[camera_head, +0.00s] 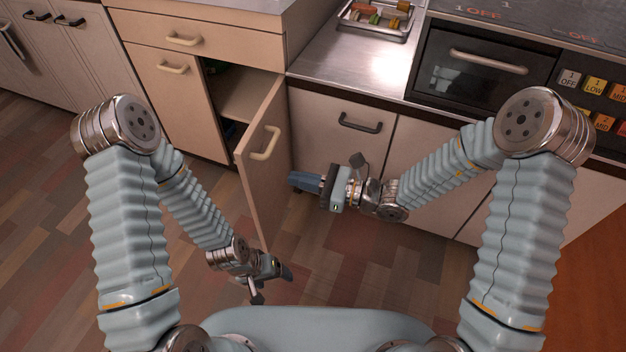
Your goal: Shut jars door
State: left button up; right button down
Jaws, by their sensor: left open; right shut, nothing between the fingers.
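The cabinet door (262,205) stands wide open, swung out toward me. It is beige with a curved cream handle (265,143) on its face. The opening (235,95) beside it shows a shelf and a dark interior; what is inside is mostly too dark to tell. My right gripper (297,181) is shut and empty, just right of the open door's edge, pointing left toward it; I cannot tell if it touches the door. My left gripper (287,273) is open and empty, low near the bottom corner of the door and apart from it.
A closed cabinet with a dark handle (361,123) stands right of the open door. An oven (478,75) with control buttons is farther right. A steel counter (350,68) holds a tray (378,22) of small items. The wooden floor (60,220) at left is clear.

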aim_at(251, 169)
jog(key=x, duration=0.8)
jog(key=shift+a, duration=0.35)
